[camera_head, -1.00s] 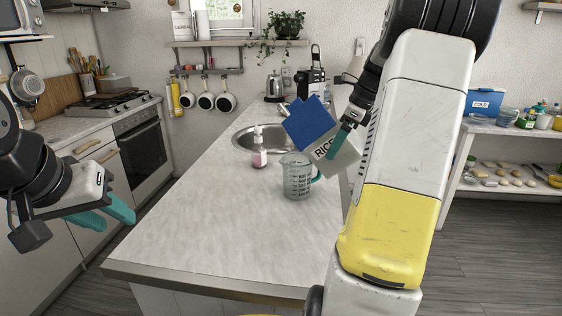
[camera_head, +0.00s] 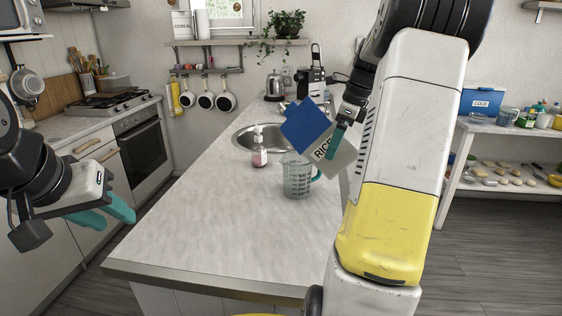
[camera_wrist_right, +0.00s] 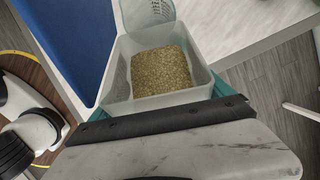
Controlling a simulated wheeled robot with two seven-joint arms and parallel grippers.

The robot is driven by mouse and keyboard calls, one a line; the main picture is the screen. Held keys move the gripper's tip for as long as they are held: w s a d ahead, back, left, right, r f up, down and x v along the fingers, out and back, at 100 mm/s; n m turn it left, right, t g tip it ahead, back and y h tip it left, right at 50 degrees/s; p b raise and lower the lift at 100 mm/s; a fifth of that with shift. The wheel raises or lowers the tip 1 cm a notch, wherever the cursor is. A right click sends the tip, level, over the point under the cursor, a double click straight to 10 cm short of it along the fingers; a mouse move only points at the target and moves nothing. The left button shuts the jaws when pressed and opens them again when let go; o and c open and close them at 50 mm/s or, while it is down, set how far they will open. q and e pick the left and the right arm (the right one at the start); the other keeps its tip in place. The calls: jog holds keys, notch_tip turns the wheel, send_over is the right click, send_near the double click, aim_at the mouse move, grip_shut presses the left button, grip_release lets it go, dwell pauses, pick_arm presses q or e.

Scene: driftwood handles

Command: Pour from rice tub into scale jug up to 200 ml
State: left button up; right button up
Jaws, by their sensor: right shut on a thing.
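The rice tub (camera_head: 343,163) is a pale see-through box with a blue lid (camera_head: 306,123) hanging open and the label RICE. My right gripper (camera_head: 340,137) is shut on it and holds it tilted, above and to the right of the scale jug. The scale jug (camera_head: 298,181) is clear with dark marks and a teal handle; it stands upright on the counter. In the right wrist view, brown grains (camera_wrist_right: 160,70) lie inside the tub, and part of the jug (camera_wrist_right: 147,14) shows past its rim. The jug's fill level cannot be read. My left gripper (camera_head: 112,214) is open and empty, left of the counter.
A soap bottle (camera_head: 259,147) stands left of the jug, by the sink (camera_head: 243,138). The near part of the counter (camera_head: 220,230) is clear. A white shelf (camera_head: 500,131) with a blue COLD box (camera_head: 481,102) is at the right.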

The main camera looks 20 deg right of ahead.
aim_at(321, 131)
jog(key=shift+w+a, duration=0.1)
jog(key=shift+w, duration=0.05)
dwell(0.3)
jog(key=shift+w+a+r+g+h+p, duration=0.25)
jog(key=shift+r+g+h+p, duration=0.15)
jog(key=shift+r+g+h, duration=0.3)
jog(key=shift+w+a+r+g+h+p, duration=0.2)
jog(key=shift+r+g+h+p, duration=0.25)
jog(key=shift+h, duration=0.35)
dwell(1.1)
jog(key=shift+w+a+r+g, duration=0.1)
jog(key=shift+w+a+g, duration=0.05)
jog(key=shift+a+g, duration=0.15)
jog(key=shift+w+a+r+h, duration=0.1)
jog(key=shift+a+h, duration=0.05)
jog(key=shift+h, duration=0.15)
jog(key=shift+w+a+r+g+h+p, duration=0.25)
jog(key=shift+w+a+g+h+p, duration=0.15)
jog(key=shift+w+a, duration=0.15)
dwell(1.0)
jog(key=shift+w+a+f+g+h, duration=0.15)
jog(key=shift+a+f+g+h, duration=0.1)
jog(key=shift+g+h, duration=0.15)
dwell(1.0)
